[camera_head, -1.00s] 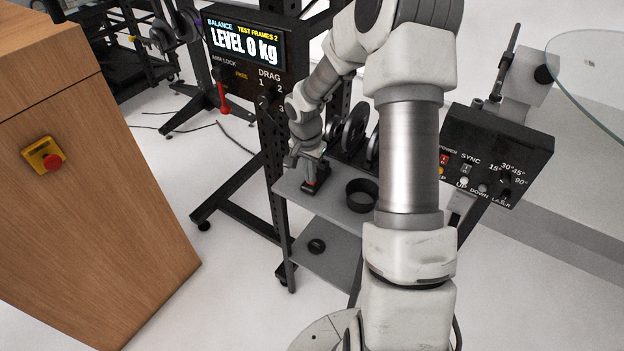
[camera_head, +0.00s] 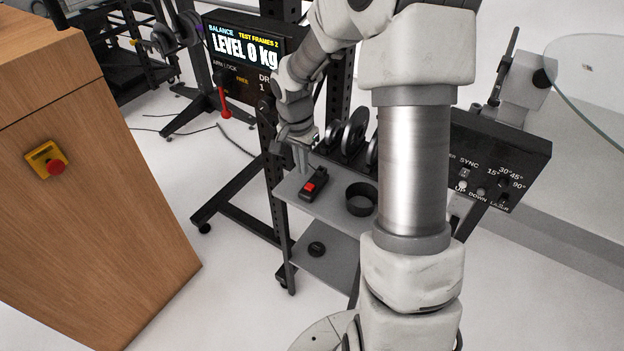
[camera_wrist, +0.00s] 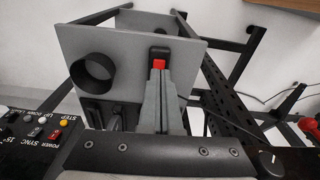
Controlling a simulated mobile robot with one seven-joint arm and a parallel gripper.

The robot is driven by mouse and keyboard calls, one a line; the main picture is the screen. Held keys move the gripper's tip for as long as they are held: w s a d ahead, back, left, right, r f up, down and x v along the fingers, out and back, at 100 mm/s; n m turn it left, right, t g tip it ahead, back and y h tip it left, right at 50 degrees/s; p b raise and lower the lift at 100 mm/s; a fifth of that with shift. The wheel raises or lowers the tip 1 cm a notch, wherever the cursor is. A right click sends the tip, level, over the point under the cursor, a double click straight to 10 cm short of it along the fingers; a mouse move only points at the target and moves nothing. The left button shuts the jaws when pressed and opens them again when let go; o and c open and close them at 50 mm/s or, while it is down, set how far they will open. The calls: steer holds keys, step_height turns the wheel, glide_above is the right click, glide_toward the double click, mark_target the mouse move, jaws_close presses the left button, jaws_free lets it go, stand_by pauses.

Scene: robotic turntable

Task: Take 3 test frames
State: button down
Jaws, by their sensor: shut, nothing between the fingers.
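A small black remote with a red button (camera_head: 312,186) lies on the upper grey shelf (camera_head: 345,222) of the stand. My gripper (camera_head: 302,168) is shut and empty, a little above and behind the remote, with the red button in plain sight. In the wrist view my shut fingertips (camera_wrist: 159,70) point toward the remote (camera_wrist: 159,54), and part of it is hidden behind them. A display (camera_head: 245,52) reads "BALANCE", "TEST FRAMES 2" and "LEVEL 0 kg".
A black open cylinder (camera_head: 361,198) stands right of the remote. Dark discs (camera_head: 350,138) stand behind it. A control box (camera_head: 500,160) is at the right, a red lever (camera_head: 223,100) below the display. A wooden cabinet (camera_head: 90,200) fills the left. My arm hides part of the stand.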

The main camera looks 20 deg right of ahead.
step_height(320, 180, up, 10)
steer(key=p, duration=0.1)
steer(key=shift+s+a+p, duration=0.3)
steer(key=shift+a, duration=0.1)
stand_by(0.5)
steer(key=s+a+r+n+t+p, duration=0.2)
steer(key=s+a+r+n+p, duration=0.1)
steer(key=s+r, duration=0.7)
steer(key=s+a+r+n+t+y+p, duration=0.1)
steer(key=s+r+n+p, duration=0.4)
steer(key=s+r, duration=0.5)
steer(key=shift+s+a+r+n+t, duration=0.15)
steer(key=shift+s+a+n+t, duration=0.85)
steer(key=shift+a+n, duration=0.4)
stand_by(0.6)
